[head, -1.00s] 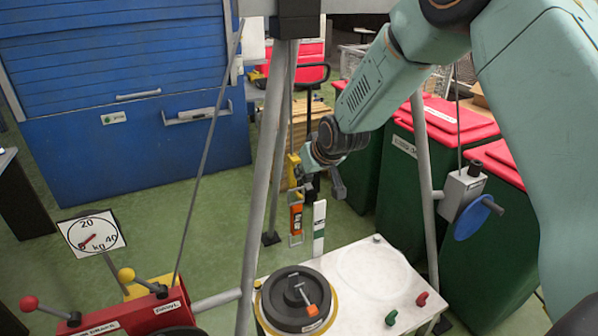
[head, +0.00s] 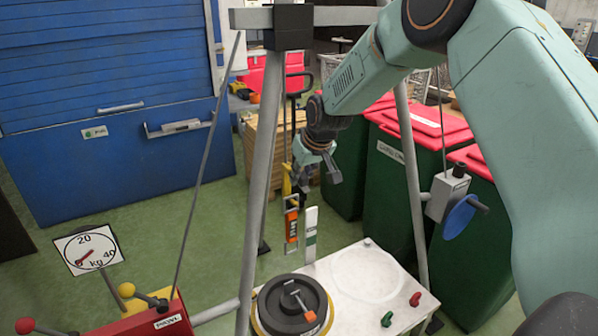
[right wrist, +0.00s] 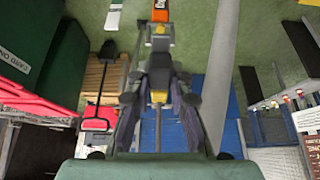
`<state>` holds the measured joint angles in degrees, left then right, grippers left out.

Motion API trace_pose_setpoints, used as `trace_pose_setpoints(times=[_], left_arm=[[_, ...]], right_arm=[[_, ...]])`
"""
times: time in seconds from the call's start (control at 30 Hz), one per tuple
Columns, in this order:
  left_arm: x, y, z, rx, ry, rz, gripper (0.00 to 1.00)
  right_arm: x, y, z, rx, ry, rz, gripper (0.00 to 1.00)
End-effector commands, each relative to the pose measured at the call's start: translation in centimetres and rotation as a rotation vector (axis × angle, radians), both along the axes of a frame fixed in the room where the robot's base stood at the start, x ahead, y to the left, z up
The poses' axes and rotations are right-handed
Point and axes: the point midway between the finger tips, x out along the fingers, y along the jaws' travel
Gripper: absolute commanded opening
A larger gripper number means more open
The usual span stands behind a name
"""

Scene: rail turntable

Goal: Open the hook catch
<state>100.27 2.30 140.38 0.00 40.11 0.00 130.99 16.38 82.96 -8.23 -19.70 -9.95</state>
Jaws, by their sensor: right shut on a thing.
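An orange hanging piece (head: 292,224) with a yellow top (head: 287,181) and a pale metal loop below hangs within the tripod, above the floor behind the white table. I take it as the hook with its catch; the catch itself is too small to make out. My right gripper (head: 306,180) reaches down beside its yellow top. In the right wrist view, the dark fingers of the gripper (right wrist: 159,65) come together near a yellow part, with the orange piece (right wrist: 160,12) just beyond. They are shut on the yellow part, though the contact is partly hidden. My left gripper is out of view.
The tripod's grey leg (head: 262,170) stands left of the hook. The white table (head: 385,285) carries a black round weight (head: 290,304). Green bins with red lids (head: 385,165) stand to the right. A blue winch handle (head: 458,217) is mounted on the right leg.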

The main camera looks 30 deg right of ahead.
Motion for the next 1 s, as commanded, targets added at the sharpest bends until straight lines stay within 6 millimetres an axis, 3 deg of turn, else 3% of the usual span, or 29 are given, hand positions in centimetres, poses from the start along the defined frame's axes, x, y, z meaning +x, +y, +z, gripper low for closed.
trace_pose_setpoints(times=[0.5, 1.0], left_arm=[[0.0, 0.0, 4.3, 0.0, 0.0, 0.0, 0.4], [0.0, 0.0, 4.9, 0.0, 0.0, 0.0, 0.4]], right_arm=[[0.1, 0.3, 0.6, -0.006, 0.206, 0.001, 0.0], [0.0, 0.5, 0.6, -0.006, 0.26, 0.001, 0.0]])
